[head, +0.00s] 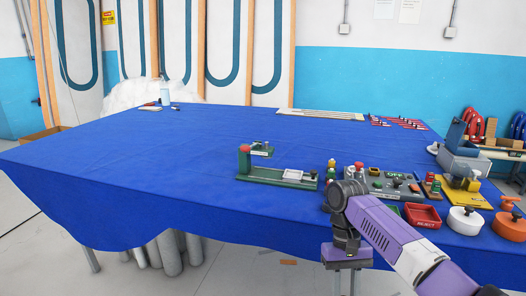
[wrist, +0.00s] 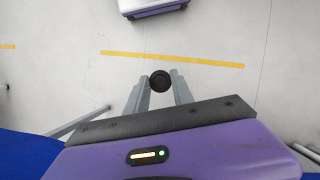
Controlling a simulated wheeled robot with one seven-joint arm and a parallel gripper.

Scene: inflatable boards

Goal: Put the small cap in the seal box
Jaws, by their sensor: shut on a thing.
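A small black round cap (wrist: 160,80) sits between the two grey fingertips of my gripper (wrist: 159,87) in the wrist view, and the gripper is shut on it. In the head view my gripper (head: 346,284) points down in front of the table's front edge, over the floor; the cap cannot be made out there. I cannot tell for sure which container is the seal box. A grey box with a raised blue lid (head: 462,161) stands further back right.
A green fixture (head: 275,178) stands left of my arm. A grey panel (head: 388,182), a white round pot (head: 466,220), an orange pot (head: 508,226) and a yellow-based device (head: 462,188) crowd the right.

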